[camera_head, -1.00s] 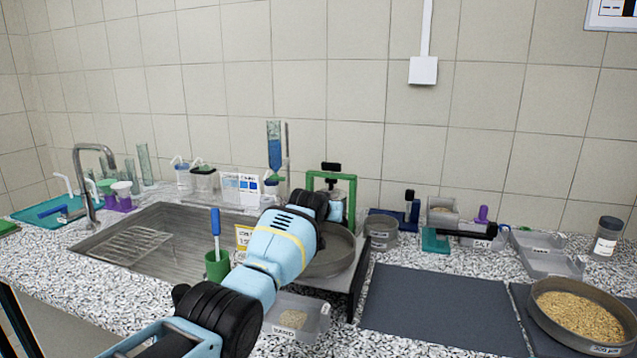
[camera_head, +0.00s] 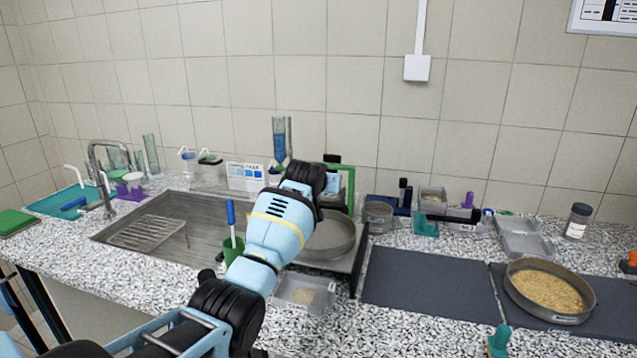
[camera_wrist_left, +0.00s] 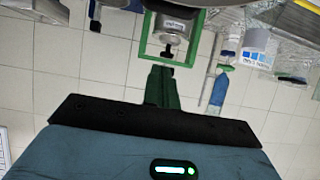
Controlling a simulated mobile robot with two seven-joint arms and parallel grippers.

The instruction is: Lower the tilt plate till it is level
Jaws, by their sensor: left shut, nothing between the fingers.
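The grey tilt plate (camera_head: 341,266) stands at the counter's middle, right of the sink, with a black side piece (camera_head: 359,262) along its right. A round sieve pan (camera_head: 335,240) sits on it. My arm covers part of both, so I cannot tell the plate's tilt. A green frame (camera_head: 350,187) rises behind the pan; it also shows in the left wrist view (camera_wrist_left: 143,38), with a black knob and a labelled metal part inside. My left gripper (camera_wrist_left: 161,70) is shut and empty, its tips close to the frame's crossbar; contact is unclear. My right gripper is out of view.
The sink (camera_head: 160,235) lies left, with a green cup (camera_head: 233,250) holding a blue-handled tool beside my arm. A sand tray (camera_head: 305,292) stands in front of the plate. Dark mats (camera_head: 430,285) and a grain-filled sieve (camera_head: 548,288) lie right. A tiled wall closes the back.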

